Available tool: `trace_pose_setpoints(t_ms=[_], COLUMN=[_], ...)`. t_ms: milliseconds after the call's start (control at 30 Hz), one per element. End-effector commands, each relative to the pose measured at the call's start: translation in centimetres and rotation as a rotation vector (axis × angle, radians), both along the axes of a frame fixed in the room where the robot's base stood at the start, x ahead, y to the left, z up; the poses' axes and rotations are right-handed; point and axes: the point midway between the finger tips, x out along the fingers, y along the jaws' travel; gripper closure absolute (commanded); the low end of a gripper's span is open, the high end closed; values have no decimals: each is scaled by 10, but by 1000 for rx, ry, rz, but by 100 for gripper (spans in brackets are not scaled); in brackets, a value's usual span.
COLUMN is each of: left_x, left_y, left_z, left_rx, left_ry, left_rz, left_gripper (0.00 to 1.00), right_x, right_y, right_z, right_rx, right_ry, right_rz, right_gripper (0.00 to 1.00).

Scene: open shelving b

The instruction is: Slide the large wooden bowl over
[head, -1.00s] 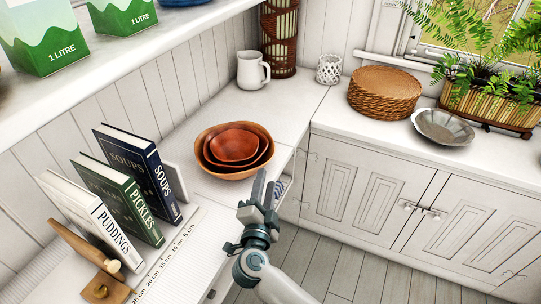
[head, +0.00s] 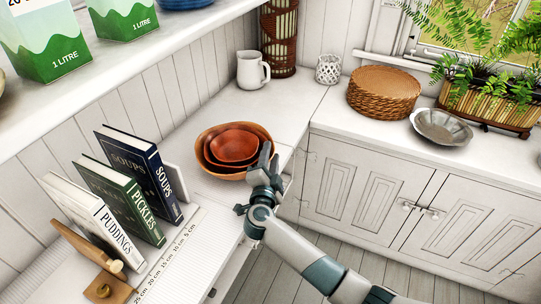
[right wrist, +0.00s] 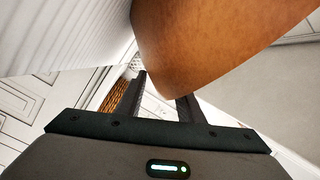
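The large wooden bowl (head: 222,174) sits upright on the white counter, with smaller nested bowls (head: 234,146) inside it. My right gripper (head: 270,151) is at the bowl's right front side, its two fingers apart with a gap between them. In the right wrist view the bowl's brown wall (right wrist: 215,40) fills the upper middle, close beyond the fingers (right wrist: 165,88). I cannot tell whether a finger touches the bowl. The gripper hides a little of the bowl's right edge. My left gripper is not in view.
A printed centimetre scale (head: 165,252) and upright books (head: 130,195) lie left of the bowl. A white jug (head: 252,70) stands behind it. Woven mats (head: 383,92) and a metal dish (head: 441,127) are on the right counter. The counter's front edge is close to the gripper.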

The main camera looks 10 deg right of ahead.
Motion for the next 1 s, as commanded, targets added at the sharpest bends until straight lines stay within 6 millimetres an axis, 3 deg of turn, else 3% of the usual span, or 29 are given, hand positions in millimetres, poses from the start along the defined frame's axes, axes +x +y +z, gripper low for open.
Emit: trace_pose_setpoints(t_ms=[200, 333, 1000], left_x=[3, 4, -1], left_y=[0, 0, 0], left_z=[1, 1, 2], left_rx=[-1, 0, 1], left_ry=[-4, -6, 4], left_rz=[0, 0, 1], left_gripper=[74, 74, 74], right_x=[0, 0, -1], right_y=[0, 0, 0], right_z=[0, 0, -2], right_rx=[0, 0, 0], right_ry=[0, 1, 5], right_rz=[0, 0, -2], right_gripper=[68, 99, 100])
